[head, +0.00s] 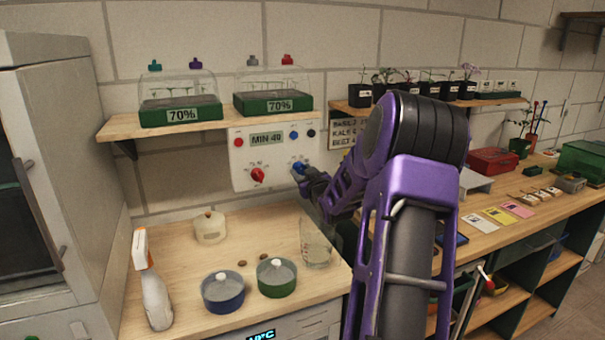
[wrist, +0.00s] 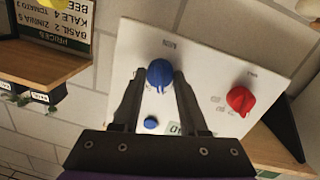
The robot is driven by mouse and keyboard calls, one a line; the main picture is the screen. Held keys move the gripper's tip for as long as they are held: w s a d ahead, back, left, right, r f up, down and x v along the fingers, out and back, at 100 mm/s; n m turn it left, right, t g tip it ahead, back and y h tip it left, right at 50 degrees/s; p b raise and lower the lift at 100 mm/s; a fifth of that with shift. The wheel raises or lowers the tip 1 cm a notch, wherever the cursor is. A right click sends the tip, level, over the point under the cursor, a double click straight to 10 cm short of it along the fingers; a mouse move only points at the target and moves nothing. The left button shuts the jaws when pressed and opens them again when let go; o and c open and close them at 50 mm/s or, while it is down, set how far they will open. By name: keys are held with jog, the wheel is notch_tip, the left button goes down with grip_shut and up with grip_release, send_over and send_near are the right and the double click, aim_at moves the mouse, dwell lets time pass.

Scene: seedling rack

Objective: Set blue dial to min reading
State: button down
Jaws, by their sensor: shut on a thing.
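The blue dial (head: 299,167) sits at the lower right of a white control panel (head: 243,180) on the wall. Its blue knob (wrist: 159,72) also shows in the wrist view. My gripper (head: 303,174) is at the panel from the right. In the wrist view its two dark fingers (wrist: 158,84) stand on either side of the blue knob, shut on it. The knob's pointer and part of its scale are hard to make out. The panel's display (head: 266,139) seems to read MIN 40; the last digit is small.
A red dial (head: 258,176) is left of the blue one; small red, blue (head: 293,134) and black buttons flank the display. A shelf (head: 160,128) with two green trays is above. Below, the bench holds a spray bottle (head: 155,295), two lidded pots and a glass beaker (head: 316,245).

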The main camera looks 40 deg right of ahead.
jog(key=shift+m, duration=0.4)
jog(key=shift+c, duration=2.2)
grip_release()
jog(key=shift+s, duration=0.1)
jog(key=v, duration=1.7)
jog(key=shift+s+r, duration=0.1)
